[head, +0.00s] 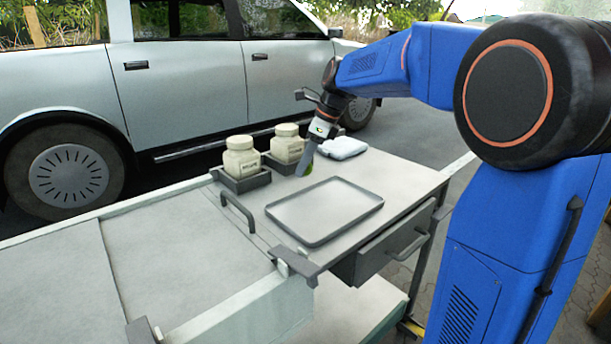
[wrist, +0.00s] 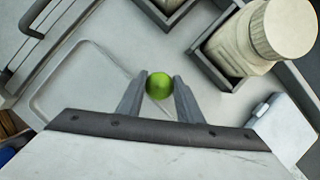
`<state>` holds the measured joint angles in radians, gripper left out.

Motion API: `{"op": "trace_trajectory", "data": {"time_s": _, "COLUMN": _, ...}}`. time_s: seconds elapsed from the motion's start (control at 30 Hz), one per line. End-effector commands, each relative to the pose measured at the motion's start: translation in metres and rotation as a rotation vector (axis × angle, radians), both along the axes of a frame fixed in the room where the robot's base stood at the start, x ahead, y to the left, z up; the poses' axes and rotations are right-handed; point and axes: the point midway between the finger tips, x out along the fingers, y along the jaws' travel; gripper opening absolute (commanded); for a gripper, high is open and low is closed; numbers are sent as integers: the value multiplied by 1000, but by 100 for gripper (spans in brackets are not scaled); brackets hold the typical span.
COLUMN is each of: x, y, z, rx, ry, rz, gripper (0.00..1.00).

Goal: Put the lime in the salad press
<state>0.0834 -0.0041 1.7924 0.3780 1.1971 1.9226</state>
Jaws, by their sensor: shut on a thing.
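A green lime (wrist: 159,86) is held between the fingertips of my gripper (wrist: 160,82) in the wrist view. In the head view, a bit of the lime (head: 309,169) shows beside the fingers of my gripper (head: 305,162), above the cart top behind the tray. How high the lime is above the surface is hard to tell. I cannot make out a salad press in either view.
A grey metal tray (head: 325,211) lies empty on the cart top (head: 395,177). Two cream jars (head: 241,158) (head: 287,144) stand in dark holders to the left. A white folded-looking item (head: 343,147) lies behind. A silver car (head: 190,70) stands beyond.

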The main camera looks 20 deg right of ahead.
Motion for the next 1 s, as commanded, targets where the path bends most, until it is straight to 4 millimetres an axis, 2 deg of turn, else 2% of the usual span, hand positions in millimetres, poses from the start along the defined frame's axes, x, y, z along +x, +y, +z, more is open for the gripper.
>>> {"op": "trace_trajectory", "data": {"time_s": 0.3, "x": -1, "y": 0, "z": -34, "rx": 1, "ry": 1, "rz": -1, "gripper": 11}}
{"op": "trace_trajectory", "data": {"time_s": 0.7, "x": 0, "y": 0, "z": -39, "rx": 0, "ry": 0, "rz": 0, "gripper": 11}}
{"op": "trace_trajectory", "data": {"time_s": 0.73, "x": 0, "y": 0, "z": -39, "rx": 0, "ry": 0, "rz": 0, "gripper": 37}}
{"op": "trace_trajectory", "data": {"time_s": 0.77, "x": 0, "y": 0, "z": -39, "rx": 0, "ry": 0, "rz": 0, "gripper": 40}}
{"op": "trace_trajectory", "data": {"time_s": 1.0, "x": 0, "y": 0, "z": -39, "rx": 0, "ry": 0, "rz": 0, "gripper": 40}}
